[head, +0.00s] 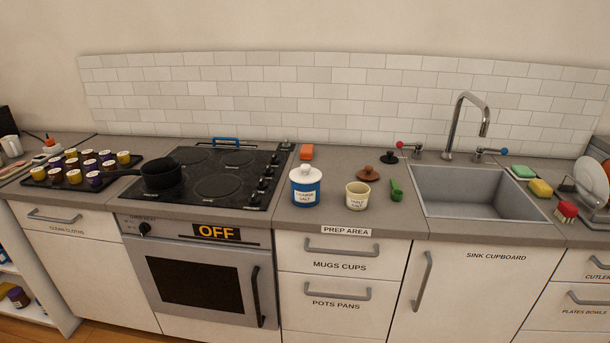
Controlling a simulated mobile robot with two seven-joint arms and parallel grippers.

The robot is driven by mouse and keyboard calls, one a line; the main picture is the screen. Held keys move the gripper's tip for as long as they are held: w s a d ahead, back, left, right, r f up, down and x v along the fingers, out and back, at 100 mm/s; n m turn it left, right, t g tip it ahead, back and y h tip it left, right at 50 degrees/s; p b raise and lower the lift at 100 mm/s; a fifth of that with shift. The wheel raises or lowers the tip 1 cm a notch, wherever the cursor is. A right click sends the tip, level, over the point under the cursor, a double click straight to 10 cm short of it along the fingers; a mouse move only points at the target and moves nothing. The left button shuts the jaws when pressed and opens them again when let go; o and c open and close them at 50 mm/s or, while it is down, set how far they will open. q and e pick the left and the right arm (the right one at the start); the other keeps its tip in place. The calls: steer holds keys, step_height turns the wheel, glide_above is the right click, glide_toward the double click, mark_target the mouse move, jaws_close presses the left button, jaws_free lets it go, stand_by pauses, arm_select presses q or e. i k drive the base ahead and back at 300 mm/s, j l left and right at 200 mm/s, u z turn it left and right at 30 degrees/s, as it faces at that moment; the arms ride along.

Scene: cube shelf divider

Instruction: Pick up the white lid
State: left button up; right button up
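The white lid (306,173) sits on top of a blue and white jar (306,194) labelled as coarse salt. The jar stands upright on the grey counter, just right of the hob and behind the prep area label. Neither my left nor my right gripper shows in the head view.
A cream table salt jar (357,196) stands open to the right, with a brown lid (368,173) behind it and a green utensil (396,190) beside it. A black pan (161,174) is on the hob (219,188); the sink (470,190) is right.

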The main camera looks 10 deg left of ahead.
mark_target(304, 174)
steer(key=i+j, duration=0.45)
steer(key=j, duration=0.2)
steer(key=i+j+u, duration=0.15)
steer(key=i+j, duration=0.3)
steer(key=j, duration=0.2)
